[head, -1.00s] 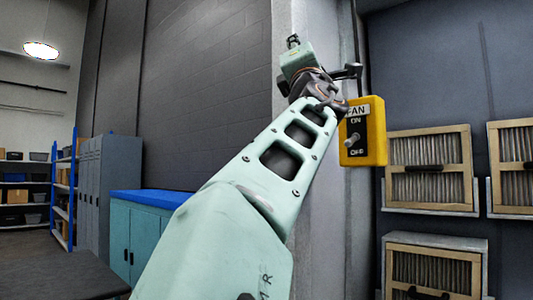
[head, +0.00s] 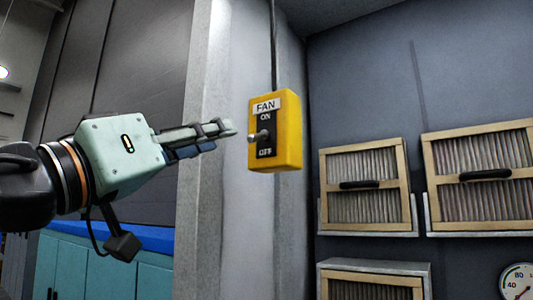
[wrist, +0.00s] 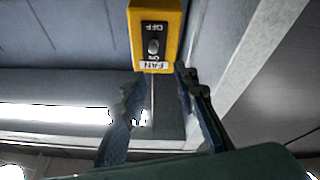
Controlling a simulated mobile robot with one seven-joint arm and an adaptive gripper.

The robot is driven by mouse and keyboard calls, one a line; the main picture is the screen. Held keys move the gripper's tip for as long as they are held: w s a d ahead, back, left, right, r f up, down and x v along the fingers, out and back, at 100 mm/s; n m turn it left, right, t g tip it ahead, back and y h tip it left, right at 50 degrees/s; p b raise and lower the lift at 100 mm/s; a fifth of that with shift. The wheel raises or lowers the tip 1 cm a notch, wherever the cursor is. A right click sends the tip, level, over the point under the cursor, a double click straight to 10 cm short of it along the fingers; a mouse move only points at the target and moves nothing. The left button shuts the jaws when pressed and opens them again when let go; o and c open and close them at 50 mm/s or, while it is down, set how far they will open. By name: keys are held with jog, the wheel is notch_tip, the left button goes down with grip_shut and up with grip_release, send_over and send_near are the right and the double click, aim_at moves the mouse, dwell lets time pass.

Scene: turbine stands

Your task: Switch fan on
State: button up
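A yellow fan switch box (head: 289,135) is mounted on the grey pillar, with a FAN label, ON above and OFF below on a black plate. Its small metal toggle (head: 258,136) sticks out from the plate; I cannot tell for sure which way it is set. My gripper (head: 229,128) points right toward the box, its tips just left of the toggle in the head view and apparently not touching it. In the wrist view, the box (wrist: 171,22) appears upside down beyond my open, empty fingers (wrist: 158,75), with the toggle (wrist: 154,46) roughly between them.
A conduit (head: 273,45) runs up from the box. Framed filters (head: 364,185) hang on the wall to the right, with a gauge (head: 519,282) low at the right edge. Teal cabinets with a blue top (head: 155,238) stand behind my arm. Space around the box front looks clear.

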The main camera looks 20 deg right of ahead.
aim_at(249, 139)
jog(key=shift+m+g, duration=0.3)
jog(key=shift+m, duration=0.4)
jog(key=x, duration=0.3)
jog(key=f+x, duration=0.1)
jog(key=x, duration=0.2)
jog(key=d+x, duration=0.1)
jog(key=x, duration=0.2)
jog(key=shift+s+d+f+b, duration=0.1)
jog(key=shift+s+f+b, duration=0.15)
jog(key=shift+b, duration=0.1)
grip_shut()
